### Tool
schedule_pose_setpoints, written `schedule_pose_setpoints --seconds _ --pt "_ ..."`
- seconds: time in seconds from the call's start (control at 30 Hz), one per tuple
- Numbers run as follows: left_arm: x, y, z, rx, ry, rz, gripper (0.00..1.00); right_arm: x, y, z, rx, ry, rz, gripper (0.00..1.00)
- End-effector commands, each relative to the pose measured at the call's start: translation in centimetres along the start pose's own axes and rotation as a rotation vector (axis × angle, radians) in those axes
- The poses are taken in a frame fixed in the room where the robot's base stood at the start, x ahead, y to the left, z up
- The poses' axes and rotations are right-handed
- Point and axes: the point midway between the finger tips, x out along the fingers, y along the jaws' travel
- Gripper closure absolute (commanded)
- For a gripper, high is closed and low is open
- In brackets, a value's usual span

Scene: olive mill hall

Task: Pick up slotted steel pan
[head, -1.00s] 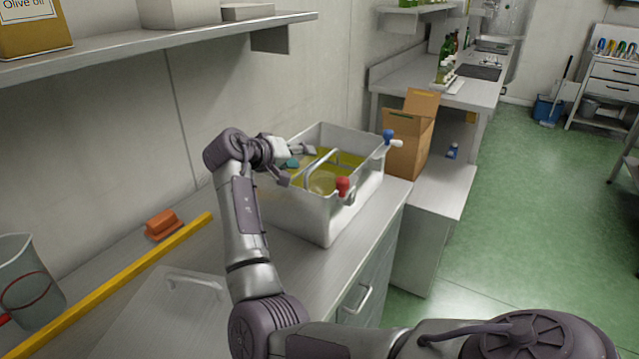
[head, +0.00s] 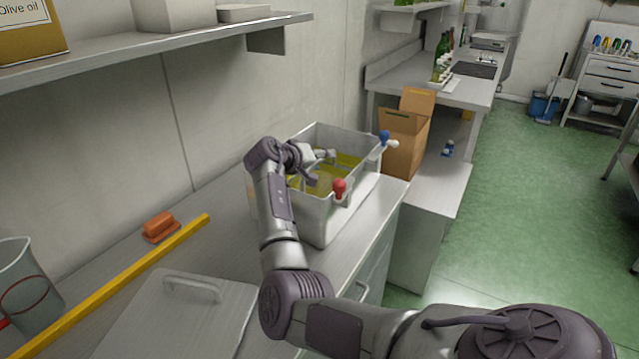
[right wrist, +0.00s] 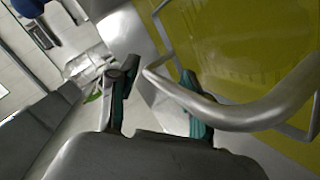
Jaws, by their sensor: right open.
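The steel tank (head: 318,218) on the counter holds yellow-green liquid, which fills the upper right of the right wrist view. A bent steel bar handle (right wrist: 255,117) stands above the liquid; I take it for the handle of the slotted steel pan, but no slots show. My right gripper (head: 319,169) is over the tank and hides most of the handle in the head view. In the right wrist view, my right gripper (right wrist: 158,105) is open, with the handle's bend between its fingers and the bar crossing in front of one finger. My left gripper is out of view.
Red (head: 339,187) and blue (head: 385,138) valve handles stick out at the tank's right side. A cardboard box (head: 402,148) stands behind. A lid with a handle (head: 175,315), a yellow bar (head: 125,275), an orange block (head: 159,226) and a jug (head: 30,290) are at left.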

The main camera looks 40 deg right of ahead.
Motion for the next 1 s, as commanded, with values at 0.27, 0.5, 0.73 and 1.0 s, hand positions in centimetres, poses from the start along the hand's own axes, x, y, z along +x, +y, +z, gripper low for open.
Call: schedule_pose_setpoints --seconds 0.27,0.5,0.73,1.0 --pt "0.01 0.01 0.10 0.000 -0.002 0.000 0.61 -0.04 -0.01 0.00 0.000 0.000 0.000 0.86" --pt "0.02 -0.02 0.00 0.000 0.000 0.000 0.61 -0.04 -0.14 0.09 -0.001 -0.002 -0.003 1.00" --pt "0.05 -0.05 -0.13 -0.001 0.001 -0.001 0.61 -0.01 -0.38 0.27 -0.004 -0.006 -0.007 1.00" --pt "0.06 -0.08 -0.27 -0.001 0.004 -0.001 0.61 0.02 -0.60 0.45 -0.008 -0.009 -0.010 1.00"
